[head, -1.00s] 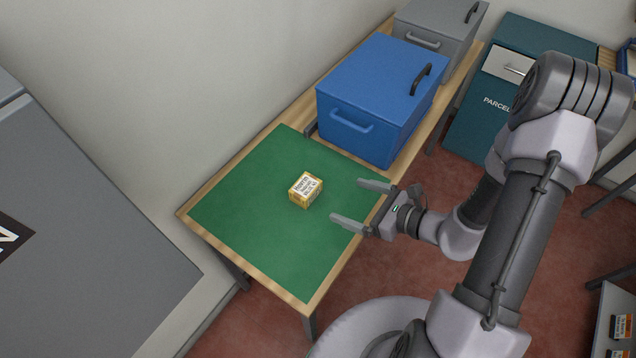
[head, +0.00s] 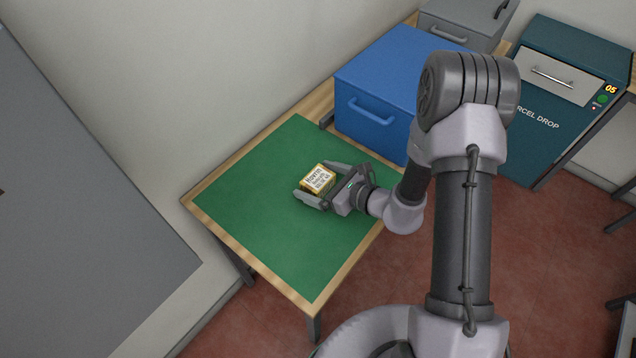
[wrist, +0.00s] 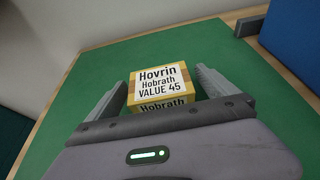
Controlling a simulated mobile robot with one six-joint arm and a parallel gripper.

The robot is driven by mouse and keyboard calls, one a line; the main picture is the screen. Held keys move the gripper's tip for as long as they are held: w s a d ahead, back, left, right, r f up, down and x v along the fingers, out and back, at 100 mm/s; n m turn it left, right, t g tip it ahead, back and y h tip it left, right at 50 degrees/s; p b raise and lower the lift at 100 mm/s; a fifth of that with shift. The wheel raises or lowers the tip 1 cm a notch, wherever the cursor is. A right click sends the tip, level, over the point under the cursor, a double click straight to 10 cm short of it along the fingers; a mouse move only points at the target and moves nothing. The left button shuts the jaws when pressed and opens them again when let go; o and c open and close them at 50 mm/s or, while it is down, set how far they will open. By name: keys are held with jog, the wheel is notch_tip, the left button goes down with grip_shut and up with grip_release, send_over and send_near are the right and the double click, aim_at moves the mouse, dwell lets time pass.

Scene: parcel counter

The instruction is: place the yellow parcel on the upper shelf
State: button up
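The yellow parcel (head: 318,178) is a small box with a white label, lying on the green mat (head: 250,200) of the table. In the wrist view the parcel (wrist: 160,88) shows its label reading "Hovrin Hobrath VALUE 45". My gripper (head: 323,181) is down at the mat with its fingers open, one on each side of the parcel. In the wrist view a gap shows between the left finger and the parcel; the right finger is close beside it, and I cannot tell if it touches. No upper shelf can be made out in these views.
A blue lidded box (head: 375,95) stands on the table just behind the mat, near my arm. A grey box (head: 465,32) is beyond it. A teal parcel drop cabinet (head: 540,120) stands at the right. The mat's left and front parts are clear.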

jog(key=c, duration=1.6)
